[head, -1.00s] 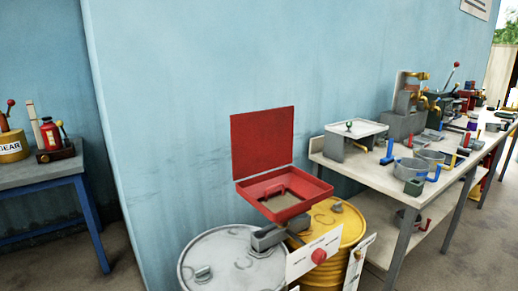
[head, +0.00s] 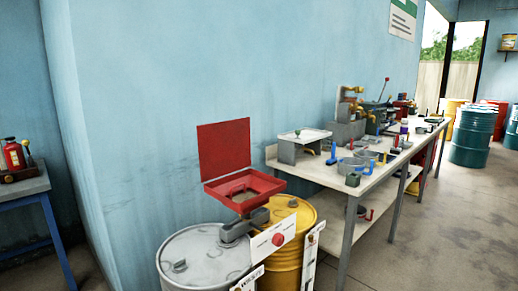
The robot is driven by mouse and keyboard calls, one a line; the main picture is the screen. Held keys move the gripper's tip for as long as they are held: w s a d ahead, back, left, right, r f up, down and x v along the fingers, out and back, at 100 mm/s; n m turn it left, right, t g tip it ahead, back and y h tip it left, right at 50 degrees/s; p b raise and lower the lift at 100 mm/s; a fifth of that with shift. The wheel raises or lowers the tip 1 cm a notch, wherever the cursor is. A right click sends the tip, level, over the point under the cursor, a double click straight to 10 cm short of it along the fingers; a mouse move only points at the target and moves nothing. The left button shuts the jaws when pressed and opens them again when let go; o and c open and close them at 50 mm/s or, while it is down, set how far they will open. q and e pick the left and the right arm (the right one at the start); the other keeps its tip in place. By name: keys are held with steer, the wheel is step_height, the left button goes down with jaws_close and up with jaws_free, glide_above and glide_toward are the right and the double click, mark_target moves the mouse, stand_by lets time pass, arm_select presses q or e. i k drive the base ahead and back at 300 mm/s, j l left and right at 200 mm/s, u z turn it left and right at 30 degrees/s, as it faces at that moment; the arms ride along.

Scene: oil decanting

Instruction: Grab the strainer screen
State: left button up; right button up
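A red open-lidded box (head: 265,192) sits above the drums, its square lid (head: 223,150) standing up at the back. A grey-green flat surface (head: 241,187) shows inside the box, with a small red handle-like piece on it. It may be the strainer screen, but it is too small to tell for certain. Neither of my grippers is in view.
A grey drum (head: 200,262) and a yellow drum (head: 297,245) stand below the box, with white panels (head: 270,240) in front. A long workbench (head: 378,180) with tools runs to the right. Open floor (head: 440,235) lies right of the bench.

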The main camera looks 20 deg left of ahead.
mark_target(245, 195)
steer(key=z, duration=1.25)
steer(key=k+j+z, duration=0.1)
steer(key=j, duration=0.25)
steer(key=k+j+z, duration=0.15)
steer(key=j, duration=0.2)
steer(key=k+j, duration=0.15)
steer(key=j, duration=0.4)
steer(key=k+j, duration=0.2)
steer(key=j, duration=0.35)
steer(key=k+j, duration=0.15)
steer(key=j, duration=0.4)
steer(key=k+j, duration=0.15)
steer(key=j, duration=0.4)
steer(key=k+j, duration=0.2)
steer(key=j, duration=0.35)
steer(key=k+j, duration=0.15)
steer(key=j, duration=0.4)
steer(key=k+j, duration=0.15)
steer(key=j, duration=0.4)
steer(key=k+j, duration=0.2)
steer(key=j, duration=0.35)
